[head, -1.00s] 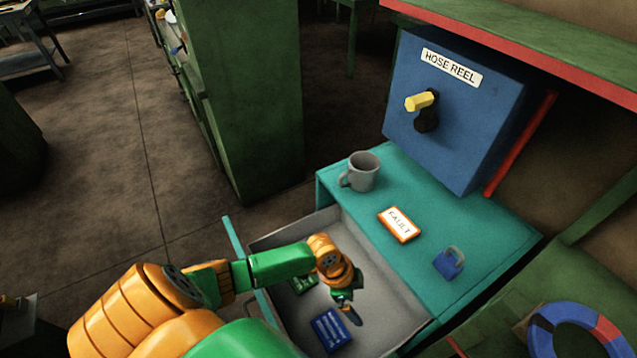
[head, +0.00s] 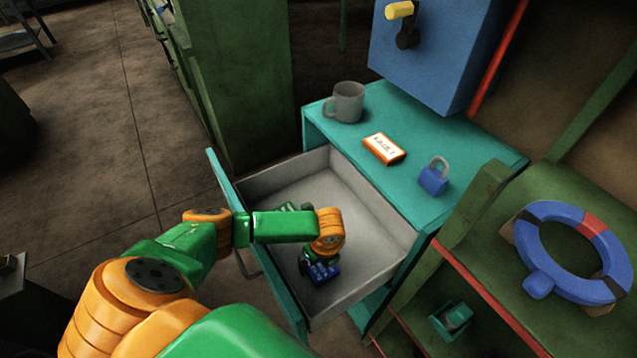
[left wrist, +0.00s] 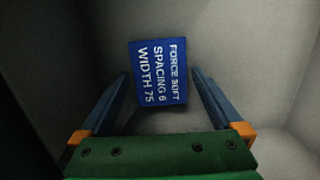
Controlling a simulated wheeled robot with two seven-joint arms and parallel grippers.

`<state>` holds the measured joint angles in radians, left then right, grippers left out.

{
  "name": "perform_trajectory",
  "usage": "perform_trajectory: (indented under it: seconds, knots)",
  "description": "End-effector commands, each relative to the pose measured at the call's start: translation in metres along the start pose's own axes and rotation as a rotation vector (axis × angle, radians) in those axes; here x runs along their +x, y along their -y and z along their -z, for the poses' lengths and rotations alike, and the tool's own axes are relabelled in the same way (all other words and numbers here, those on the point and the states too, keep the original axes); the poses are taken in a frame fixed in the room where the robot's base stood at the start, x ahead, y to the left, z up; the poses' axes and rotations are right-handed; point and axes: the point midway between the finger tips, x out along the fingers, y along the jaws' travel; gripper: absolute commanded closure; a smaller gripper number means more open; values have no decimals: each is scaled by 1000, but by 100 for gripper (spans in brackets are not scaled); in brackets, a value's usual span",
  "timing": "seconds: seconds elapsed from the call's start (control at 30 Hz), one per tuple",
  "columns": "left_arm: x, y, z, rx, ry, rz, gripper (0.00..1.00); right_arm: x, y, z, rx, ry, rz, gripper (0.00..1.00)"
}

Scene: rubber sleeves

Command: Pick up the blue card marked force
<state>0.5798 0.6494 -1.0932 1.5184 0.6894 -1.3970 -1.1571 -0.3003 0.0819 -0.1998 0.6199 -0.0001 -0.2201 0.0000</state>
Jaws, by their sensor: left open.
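The blue card (left wrist: 160,72) lies in the open grey drawer, and its white print reads FORCE SOFT, SPACING 6, WIDTH 75. In the head view the blue card (head: 322,272) is partly covered by my left gripper. My left gripper (left wrist: 158,85) is open, with one blue finger on each side of the card in the left wrist view. In the head view my left gripper (head: 312,264) reaches down into the drawer. My right gripper is not in view.
The grey drawer (head: 370,208) has raised walls around the gripper. A green object (head: 290,207) lies in it, partly hidden by my arm. On the teal top (head: 405,118) are a grey mug (head: 345,102), an orange-edged FAULT block (head: 384,149) and a blue padlock (head: 434,178).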

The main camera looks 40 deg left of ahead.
Motion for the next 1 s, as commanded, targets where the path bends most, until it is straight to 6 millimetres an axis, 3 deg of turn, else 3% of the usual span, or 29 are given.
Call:
perform_trajectory:
  seconds: [0.07,0.27,0.5,0.53,0.77,1.0]
  knots:
    - [8,0,0,1,0,-1,0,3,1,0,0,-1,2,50]
    - [8,0,0,0,-1,1,0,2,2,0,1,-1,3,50]
    - [8,0,0,-1,-1,1,65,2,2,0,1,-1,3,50]
    - [8,0,0,-1,-1,1,68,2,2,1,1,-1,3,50]
    - [2,0,0,-1,-1,2,68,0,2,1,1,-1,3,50]
    - [-58,1,-10,-1,-1,5,68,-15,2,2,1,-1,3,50]
